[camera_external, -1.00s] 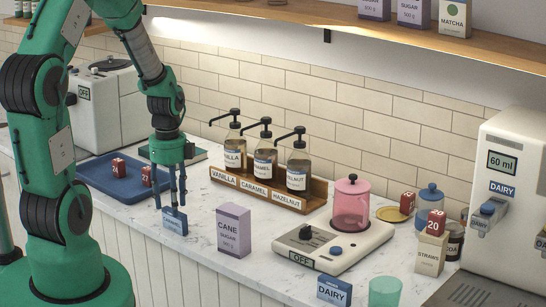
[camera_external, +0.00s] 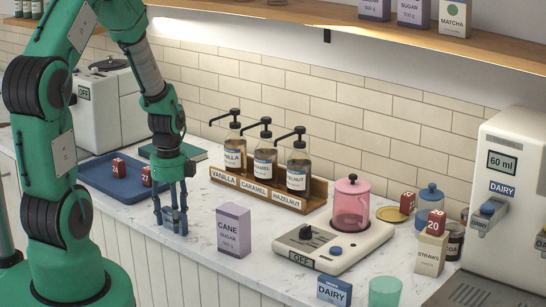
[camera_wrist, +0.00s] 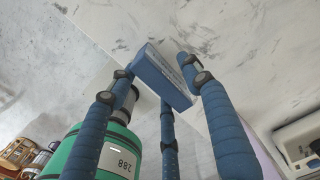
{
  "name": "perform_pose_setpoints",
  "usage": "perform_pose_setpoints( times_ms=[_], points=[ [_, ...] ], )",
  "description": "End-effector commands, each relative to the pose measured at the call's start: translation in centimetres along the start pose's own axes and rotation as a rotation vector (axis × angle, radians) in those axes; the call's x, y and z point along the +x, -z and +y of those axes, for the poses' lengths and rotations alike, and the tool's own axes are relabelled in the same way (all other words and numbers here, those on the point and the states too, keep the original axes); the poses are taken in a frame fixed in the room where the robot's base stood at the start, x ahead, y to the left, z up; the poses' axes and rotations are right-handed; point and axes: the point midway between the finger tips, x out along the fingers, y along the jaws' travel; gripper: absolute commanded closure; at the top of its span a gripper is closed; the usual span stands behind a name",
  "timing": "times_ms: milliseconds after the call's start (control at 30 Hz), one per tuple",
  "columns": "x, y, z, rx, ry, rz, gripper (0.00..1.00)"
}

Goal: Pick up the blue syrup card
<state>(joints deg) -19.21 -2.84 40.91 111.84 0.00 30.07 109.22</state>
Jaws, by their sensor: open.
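The blue syrup card (camera_external: 176,217) is a small blue block with a pale label, standing on the white marble counter near its front edge. My gripper (camera_external: 170,226) points down over it, with its blue fingers spread around the card and partly hiding it. In the wrist view the card (camera_wrist: 160,76) lies between my open fingers (camera_wrist: 155,82). I cannot tell whether any finger touches it. Its label is too small to read.
A purple cane sugar box (camera_external: 233,230) stands just right of my gripper. A blue tray (camera_external: 112,187) with red number cubes is to the left. The syrup rack (camera_external: 262,192) is behind. A blue dairy card (camera_external: 334,291) and a scale (camera_external: 350,246) are farther right.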

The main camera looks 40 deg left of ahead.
Motion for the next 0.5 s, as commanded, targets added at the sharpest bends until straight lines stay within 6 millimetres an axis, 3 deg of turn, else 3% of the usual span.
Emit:
perform_pose_setpoints(
  times_ms=[67, 300, 500],
  points=[
    [0.00, 0.00, 0.01, 0.000, 0.000, 0.000, 0.51],
    [0.00, 0.00, 0.01, 0.000, 0.000, 0.000, 0.97],
    [-0.01, 0.00, 0.00, 0.000, 0.000, 0.000, 1.00]
  ],
)
